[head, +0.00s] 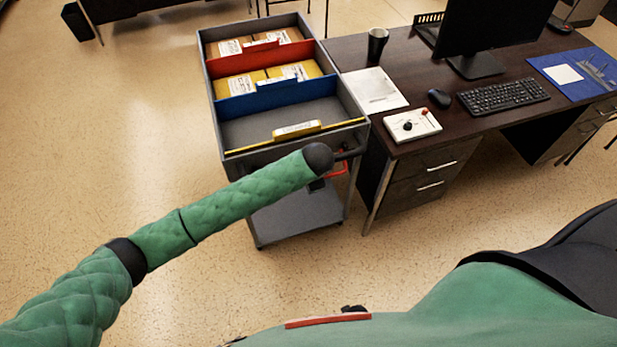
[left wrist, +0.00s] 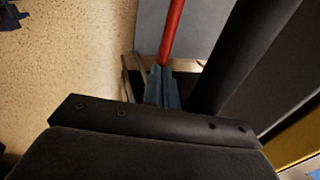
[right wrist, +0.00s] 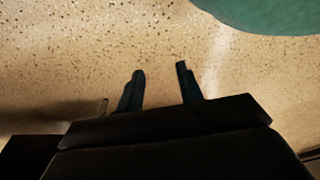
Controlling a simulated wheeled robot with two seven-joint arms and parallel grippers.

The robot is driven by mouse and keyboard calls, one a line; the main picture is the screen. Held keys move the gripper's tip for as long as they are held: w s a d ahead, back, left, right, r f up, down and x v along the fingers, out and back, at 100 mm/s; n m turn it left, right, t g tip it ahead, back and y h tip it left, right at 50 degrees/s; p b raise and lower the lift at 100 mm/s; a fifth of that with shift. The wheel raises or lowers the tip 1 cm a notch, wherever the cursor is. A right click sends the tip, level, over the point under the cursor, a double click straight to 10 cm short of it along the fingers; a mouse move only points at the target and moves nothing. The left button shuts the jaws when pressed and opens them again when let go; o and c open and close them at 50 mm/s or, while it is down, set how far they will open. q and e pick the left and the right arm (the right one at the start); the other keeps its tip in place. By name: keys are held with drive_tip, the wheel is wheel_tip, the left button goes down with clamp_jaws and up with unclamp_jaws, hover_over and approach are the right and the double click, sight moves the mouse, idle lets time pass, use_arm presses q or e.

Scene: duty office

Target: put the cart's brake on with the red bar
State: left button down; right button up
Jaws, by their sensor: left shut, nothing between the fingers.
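The grey cart (head: 232,145) stands left of the desk, with its red bar (head: 340,168) low on the near side, under the dark push handle (head: 350,154). My left arm reaches to this end of the cart and hides part of it. In the left wrist view the red bar (left wrist: 172,32) runs up from the tips of my left gripper (left wrist: 163,76). The fingers are shut together, with nothing held; I cannot tell whether they touch the bar. My right gripper (right wrist: 160,72) is open and empty above the bare floor, away from the cart.
The cart's top holds yellow folders (head: 240,84) in divided sections; its front section is empty. The dark desk (head: 420,90) stands close on the cart's right, with a monitor, keyboard and cup (head: 377,46). The floor (head: 150,110) left of the cart is clear.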

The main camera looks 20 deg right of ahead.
use_arm(q)
drive_tip(key=shift+f, duration=0.15)
use_arm(e)
drive_tip(key=shift+f, duration=0.1)
